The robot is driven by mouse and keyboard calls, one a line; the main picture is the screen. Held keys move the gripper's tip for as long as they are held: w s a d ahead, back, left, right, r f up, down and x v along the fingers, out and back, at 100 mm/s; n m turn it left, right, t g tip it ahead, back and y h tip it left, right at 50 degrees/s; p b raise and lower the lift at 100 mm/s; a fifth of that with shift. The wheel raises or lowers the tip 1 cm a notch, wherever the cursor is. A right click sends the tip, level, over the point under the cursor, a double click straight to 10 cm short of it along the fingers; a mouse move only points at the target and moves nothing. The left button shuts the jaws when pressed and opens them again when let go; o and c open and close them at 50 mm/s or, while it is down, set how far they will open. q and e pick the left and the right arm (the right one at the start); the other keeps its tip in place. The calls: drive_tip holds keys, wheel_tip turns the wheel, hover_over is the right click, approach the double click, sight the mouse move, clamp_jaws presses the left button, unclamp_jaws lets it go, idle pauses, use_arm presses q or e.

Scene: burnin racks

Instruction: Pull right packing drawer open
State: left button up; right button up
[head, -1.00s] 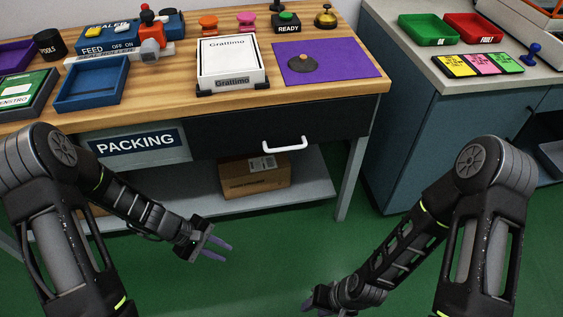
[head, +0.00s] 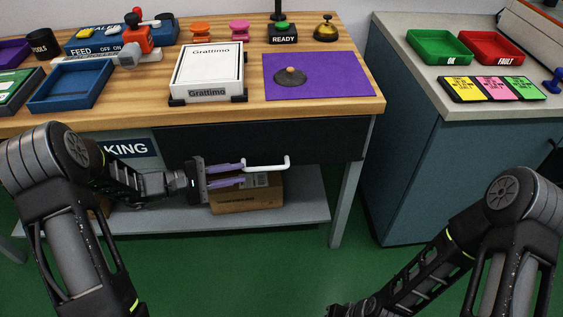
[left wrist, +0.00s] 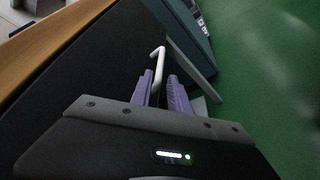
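The right packing drawer is a dark panel (head: 305,140) under the wooden bench top, and its front looks flush with the bench. Its white bar handle (head: 268,166) sticks out from the front. My left gripper (head: 243,173) is open at the handle's left end, with its purple fingers pointing right. In the left wrist view the handle (left wrist: 158,58) shows just beyond and between the two fingertips (left wrist: 160,75). I cannot tell whether the fingers touch it.
A cardboard box (head: 232,197) sits on the lower shelf (head: 305,208) beneath the drawer. The bench leg (head: 346,203) stands right of the drawer. A blue-grey cabinet (head: 425,180) is further right. Green floor in front is clear.

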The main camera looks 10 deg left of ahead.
sight(256, 169)
use_arm(q)
drive_tip(key=shift+w+d, duration=0.1)
drive_tip(key=shift+d, duration=0.05)
drive_tip(key=x, duration=0.7)
drive_tip(key=shift+w+d+b, duration=0.2)
drive_tip(key=shift+d+b, duration=0.1)
drive_tip(key=shift+b, duration=0.05)
drive_tip(key=shift+c, duration=0.5)
clamp_jaws()
idle(0.9)
